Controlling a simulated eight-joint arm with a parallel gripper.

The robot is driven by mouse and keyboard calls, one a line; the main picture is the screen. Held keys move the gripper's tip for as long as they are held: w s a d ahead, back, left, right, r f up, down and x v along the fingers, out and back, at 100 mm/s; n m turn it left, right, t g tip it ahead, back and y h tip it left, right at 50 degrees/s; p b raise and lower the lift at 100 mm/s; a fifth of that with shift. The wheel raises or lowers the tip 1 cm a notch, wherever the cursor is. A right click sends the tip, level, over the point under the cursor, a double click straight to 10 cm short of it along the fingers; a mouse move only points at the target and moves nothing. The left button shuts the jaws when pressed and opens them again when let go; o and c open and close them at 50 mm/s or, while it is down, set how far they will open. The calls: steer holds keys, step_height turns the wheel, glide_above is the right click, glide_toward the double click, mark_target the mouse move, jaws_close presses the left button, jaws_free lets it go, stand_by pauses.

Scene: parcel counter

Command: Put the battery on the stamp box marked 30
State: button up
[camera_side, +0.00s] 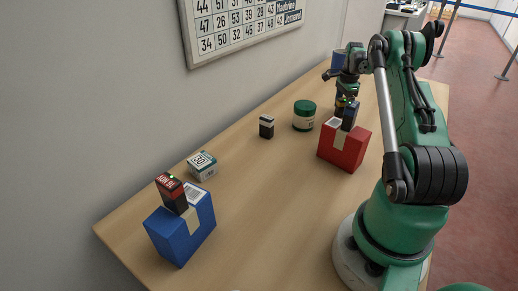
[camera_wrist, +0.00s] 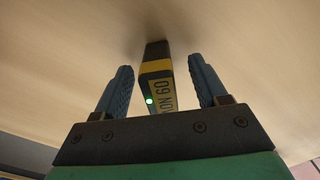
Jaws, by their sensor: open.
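A dark battery with a yellow band (camera_wrist: 155,68), lettering that seems to end in "60" and a small green light shows in the wrist view, over bare wood. My gripper (camera_wrist: 160,72) is open, with one finger on each side of it and a gap at both sides. In the side view my gripper (camera_side: 343,93) is low at the far end of the counter, partly hiding what is below it; only a bit of yellow shows there. The stamp box marked 30 (camera_side: 202,166), white and green, sits near the wall with nothing on its top.
A blue box (camera_side: 178,240) at the near left carries a red and black block (camera_side: 171,192). A red box (camera_side: 343,153) near my gripper carries a dark blue block (camera_side: 349,117). A green-lidded jar (camera_side: 304,115) and small black box (camera_side: 266,127) stand mid-counter. The middle front is clear.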

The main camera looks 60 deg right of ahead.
jaws_close()
steer(key=shift+r, duration=0.1)
